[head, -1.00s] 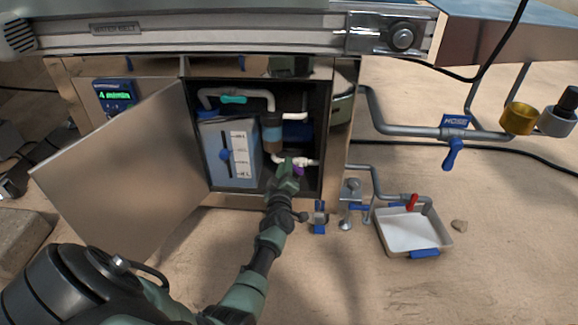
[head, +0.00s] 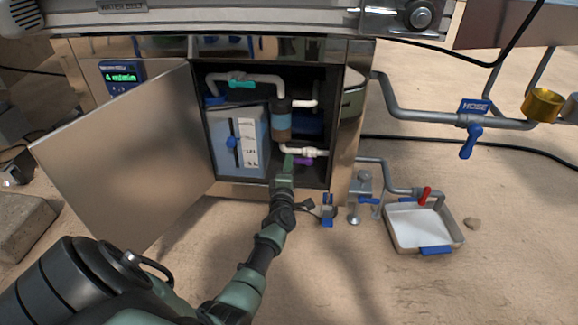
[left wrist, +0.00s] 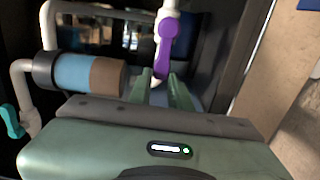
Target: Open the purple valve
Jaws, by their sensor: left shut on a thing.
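The purple valve (head: 304,161) sits on a white pipe low inside the open cabinet, at its right side. Its purple handle also shows in the left wrist view (left wrist: 167,42), hanging from the white fitting with its lower end between my fingers. My left gripper (head: 288,158) reaches into the cabinet from below. In the left wrist view my left gripper (left wrist: 160,84) is shut on the handle's end. The fingers hide a little of the handle in the head view. My right gripper is not in view.
The cabinet door (head: 120,160) stands open to the left. A blue tank (head: 229,150), a blue-brown filter (head: 281,120) and a teal-handled valve (head: 241,83) are close by in the cabinet. A white tray (head: 420,228) and the blue HOSE valve (head: 471,140) are outside, right.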

